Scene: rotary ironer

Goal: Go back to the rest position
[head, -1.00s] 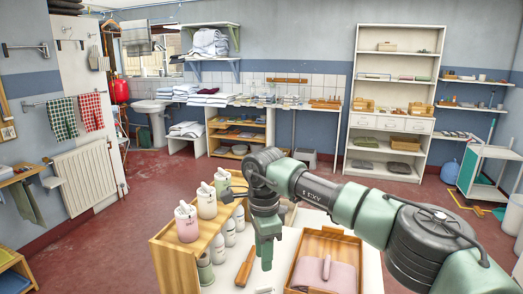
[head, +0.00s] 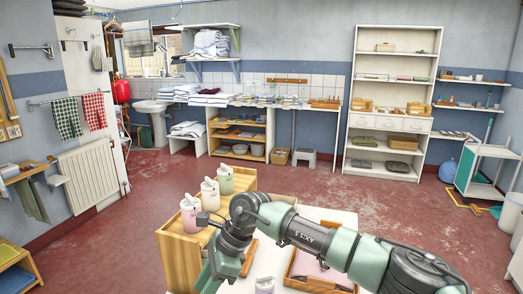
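My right arm comes in from the right, across the white table (head: 344,218). Its gripper (head: 218,277) hangs low by the wooden rack, at the lower edge of the view. The fingertips are not clear, so I cannot tell whether it is open or shut. A wooden tray (head: 346,284) with a mauve cloth (head: 312,271) lies partly behind my arm. My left gripper is not in view.
A small pale object (head: 265,286) lies at the table's front, left of the tray. A white shelf unit (head: 394,50) and a trolley (head: 478,186) stand at the back right. A radiator (head: 88,176) is at the left. The red floor (head: 135,215) between is largely clear.

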